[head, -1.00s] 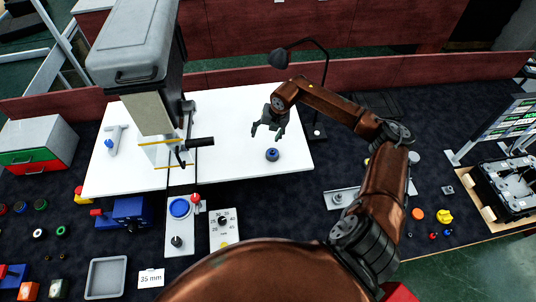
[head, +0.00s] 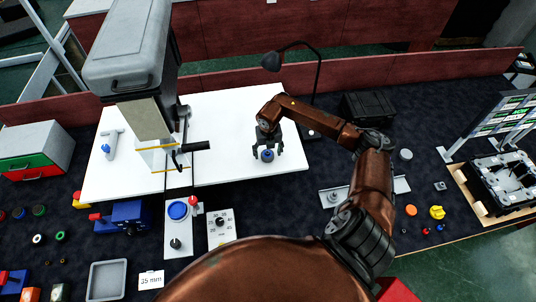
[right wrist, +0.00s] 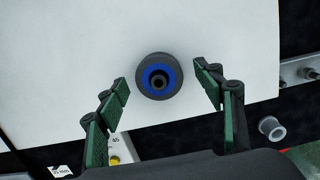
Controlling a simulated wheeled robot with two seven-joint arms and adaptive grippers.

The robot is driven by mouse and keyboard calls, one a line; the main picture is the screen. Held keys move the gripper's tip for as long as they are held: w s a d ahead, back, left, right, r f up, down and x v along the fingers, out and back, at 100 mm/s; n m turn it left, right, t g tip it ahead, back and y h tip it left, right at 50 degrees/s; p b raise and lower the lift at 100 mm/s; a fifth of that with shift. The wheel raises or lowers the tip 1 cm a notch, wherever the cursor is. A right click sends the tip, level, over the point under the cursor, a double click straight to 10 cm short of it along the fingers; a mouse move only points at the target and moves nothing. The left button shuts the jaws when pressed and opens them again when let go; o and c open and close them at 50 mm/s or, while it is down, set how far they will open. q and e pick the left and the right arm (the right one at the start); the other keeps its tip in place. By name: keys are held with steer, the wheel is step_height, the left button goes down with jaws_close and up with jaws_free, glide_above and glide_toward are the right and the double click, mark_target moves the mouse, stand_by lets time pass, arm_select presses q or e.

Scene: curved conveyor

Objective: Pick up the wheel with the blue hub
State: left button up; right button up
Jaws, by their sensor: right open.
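The wheel with the blue hub (head: 267,155) stands on the right part of the white board (head: 225,115). In the right wrist view the wheel (right wrist: 159,76) shows as a dark ring with a blue hub and a dark centre hole. My right gripper (head: 267,150) is open above the wheel, with its fingers coming down on either side. In the right wrist view the fingertips of my right gripper (right wrist: 161,78) are left and right of the wheel, with a gap on both sides. My left gripper is not in view.
A grey machine (head: 135,50) with a lever stands on the board to the left. A black lamp (head: 290,60) stands behind my right gripper. Several small wheels (head: 38,239) lie at the far left. A grey tray (head: 106,280) is at the front.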

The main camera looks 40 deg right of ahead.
steer(key=shift+c, duration=0.6)
steer(key=c, duration=1.2)
steer(key=shift+o, duration=0.2)
